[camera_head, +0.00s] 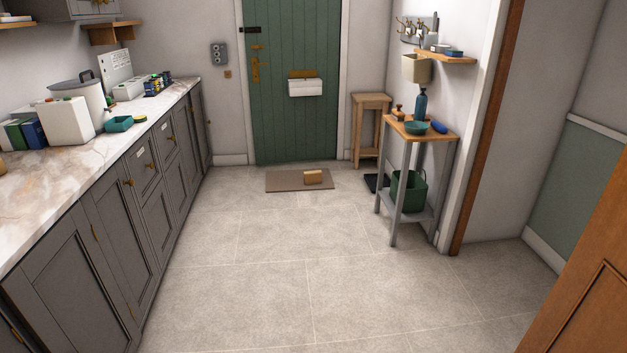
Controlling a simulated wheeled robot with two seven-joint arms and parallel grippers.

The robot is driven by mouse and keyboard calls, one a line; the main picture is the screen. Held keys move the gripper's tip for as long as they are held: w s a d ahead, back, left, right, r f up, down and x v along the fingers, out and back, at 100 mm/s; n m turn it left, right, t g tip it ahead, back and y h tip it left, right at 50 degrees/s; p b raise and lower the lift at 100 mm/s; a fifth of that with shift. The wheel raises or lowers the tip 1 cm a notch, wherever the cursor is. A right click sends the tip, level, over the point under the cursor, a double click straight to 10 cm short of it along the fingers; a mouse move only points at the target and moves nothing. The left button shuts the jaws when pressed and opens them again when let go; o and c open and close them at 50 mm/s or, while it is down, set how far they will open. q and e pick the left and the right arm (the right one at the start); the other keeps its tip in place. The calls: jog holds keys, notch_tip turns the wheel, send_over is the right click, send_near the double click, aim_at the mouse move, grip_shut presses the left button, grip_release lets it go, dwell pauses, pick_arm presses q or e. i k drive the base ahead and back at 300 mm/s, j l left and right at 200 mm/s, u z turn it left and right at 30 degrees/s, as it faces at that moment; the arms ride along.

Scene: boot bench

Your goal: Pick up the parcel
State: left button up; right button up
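The parcel (313,177) is a small tan-brown box. It rests on the right half of a grey-brown doormat (285,182) in front of the green door (297,120), at the far side of the room. Neither of my grippers shows in the head view, so their state cannot be seen. Nothing covers the parcel from this side.
Open tiled floor (300,255) lies between me and the mat. Grey cabinets (125,225) with a marble worktop run along the left. A small bench (409,135), with a green bucket (408,190) below, and a wooden stool (371,115) stand at the right.

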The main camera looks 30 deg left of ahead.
aim_at(311, 178)
jog(key=i+j+u, duration=1.05)
jog(key=i, duration=0.15)
jog(key=i+u, duration=0.45)
jog(key=i, duration=1.55)
jog(key=i+z, duration=0.15)
jog(key=i, duration=0.35)
jog(key=i+j+z, duration=0.15)
jog(key=i, duration=0.35)
jog(key=i+j+z, duration=0.15)
jog(key=i, duration=0.4)
jog(key=i+j+z, duration=0.1)
jog(key=i, duration=0.35)
jog(key=j, duration=0.1)
